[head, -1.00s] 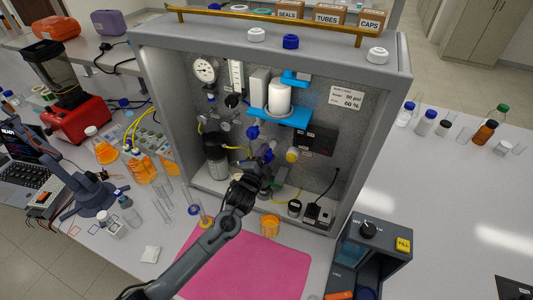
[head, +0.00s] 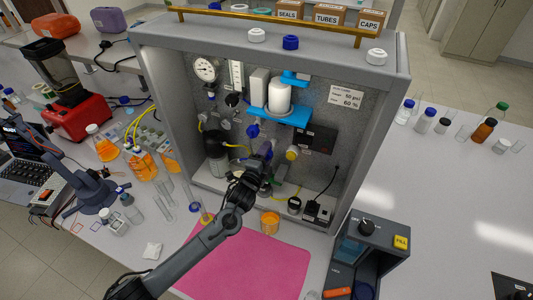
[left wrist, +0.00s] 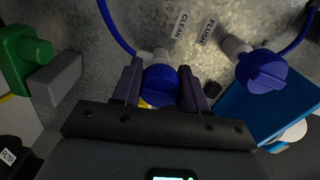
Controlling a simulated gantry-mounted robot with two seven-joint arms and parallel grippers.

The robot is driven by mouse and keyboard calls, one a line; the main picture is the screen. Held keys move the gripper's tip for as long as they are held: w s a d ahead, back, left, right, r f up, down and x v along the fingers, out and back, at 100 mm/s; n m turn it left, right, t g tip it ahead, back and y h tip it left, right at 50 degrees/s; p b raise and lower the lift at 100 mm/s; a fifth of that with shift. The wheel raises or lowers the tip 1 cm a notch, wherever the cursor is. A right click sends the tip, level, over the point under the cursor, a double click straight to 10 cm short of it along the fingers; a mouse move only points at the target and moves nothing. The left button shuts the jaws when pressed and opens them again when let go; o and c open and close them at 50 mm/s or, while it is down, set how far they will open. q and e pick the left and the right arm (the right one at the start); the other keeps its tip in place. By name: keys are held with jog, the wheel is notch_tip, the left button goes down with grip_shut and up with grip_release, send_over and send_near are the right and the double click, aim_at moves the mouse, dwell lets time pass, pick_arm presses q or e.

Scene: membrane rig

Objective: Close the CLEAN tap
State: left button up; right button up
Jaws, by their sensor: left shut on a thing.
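The CLEAN tap (left wrist: 158,88) has a round blue knob and sits beside the white CLEAN label (left wrist: 181,25) in the left wrist view. My left gripper (left wrist: 161,82) is shut on this knob, with one dark finger on each side. In the head view my left gripper (head: 264,153) is at the back panel inside the grey cabinet, and its hand hides most of the tap. The FLUSH tap (left wrist: 262,71), also blue, stands to the right, apart from my fingers. The knob's exact turn angle is hard to tell. My right gripper is not in view.
A blue bracket (head: 288,116) with a white canister is above right of my gripper. A dark bottle (head: 216,150) stands to its left. An orange-filled beaker (head: 270,222) stands by the pink mat (head: 255,262). The cabinet side walls (head: 362,140) bound the space.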

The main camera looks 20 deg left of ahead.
pick_arm(q)
jog(key=o, duration=1.1)
jog(key=shift+c, duration=0.2)
jog(key=shift+s, duration=0.15)
jog(key=s, duration=1)
jog(key=shift+s+a+b, duration=0.25)
jog(key=shift+b, duration=0.15)
